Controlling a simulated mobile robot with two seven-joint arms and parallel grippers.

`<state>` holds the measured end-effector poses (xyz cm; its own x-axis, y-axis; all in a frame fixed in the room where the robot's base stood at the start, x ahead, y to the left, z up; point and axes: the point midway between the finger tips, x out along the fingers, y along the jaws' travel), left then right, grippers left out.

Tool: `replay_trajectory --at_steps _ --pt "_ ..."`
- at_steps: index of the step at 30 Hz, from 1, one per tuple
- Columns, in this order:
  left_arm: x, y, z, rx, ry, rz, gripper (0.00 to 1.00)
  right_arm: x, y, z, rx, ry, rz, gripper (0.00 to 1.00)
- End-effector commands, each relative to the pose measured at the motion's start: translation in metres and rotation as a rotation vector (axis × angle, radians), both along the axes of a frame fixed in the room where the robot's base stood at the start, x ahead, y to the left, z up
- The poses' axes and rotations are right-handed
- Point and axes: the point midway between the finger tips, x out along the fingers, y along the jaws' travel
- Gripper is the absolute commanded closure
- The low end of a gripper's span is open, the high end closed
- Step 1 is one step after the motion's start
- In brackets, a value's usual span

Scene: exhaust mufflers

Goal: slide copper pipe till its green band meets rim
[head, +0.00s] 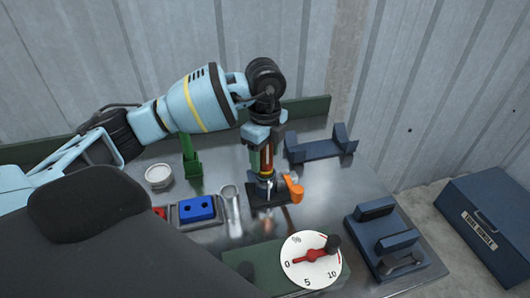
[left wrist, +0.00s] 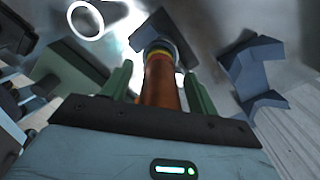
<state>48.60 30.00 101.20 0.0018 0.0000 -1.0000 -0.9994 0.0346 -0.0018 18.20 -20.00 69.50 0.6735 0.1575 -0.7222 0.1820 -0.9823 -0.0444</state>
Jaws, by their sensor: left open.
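The copper pipe (left wrist: 158,88) stands between the two green fingers of my left gripper (left wrist: 161,76) in the left wrist view. The fingers are open, with a gap showing on each side of the pipe. A yellow band and a darker greenish band show near its far end, close to a dark round rim (left wrist: 160,44). Whether the green band touches the rim cannot be told. In the head view my left gripper (head: 264,166) points down around the pipe, above a dark holder (head: 258,198) with an orange clamp (head: 293,188). My right gripper is out of view.
A dial (head: 311,260) stands in front. A clear upright tube (head: 230,208), a button box (head: 197,210), a white dish (head: 159,176) and a green post (head: 192,163) are left. Blue cradles (head: 320,150) and a blue fixture (head: 388,243) are right.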

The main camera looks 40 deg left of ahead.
Motion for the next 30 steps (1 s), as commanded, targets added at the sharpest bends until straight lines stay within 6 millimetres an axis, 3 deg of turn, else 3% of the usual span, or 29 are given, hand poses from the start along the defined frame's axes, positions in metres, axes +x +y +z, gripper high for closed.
replay_trajectory --at_steps 5,15,21,30 --pt "0.000 0.000 -0.001 0.000 0.001 0.000 0.41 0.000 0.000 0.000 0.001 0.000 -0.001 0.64" --pt "0.000 0.000 0.052 -0.001 -0.004 0.000 0.41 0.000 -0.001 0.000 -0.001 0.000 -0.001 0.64" --pt "0.000 0.000 0.073 0.001 -0.001 0.000 0.41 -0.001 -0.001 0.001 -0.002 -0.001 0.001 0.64" --pt "0.000 0.000 0.078 0.000 0.000 0.000 0.41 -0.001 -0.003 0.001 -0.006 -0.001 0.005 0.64"
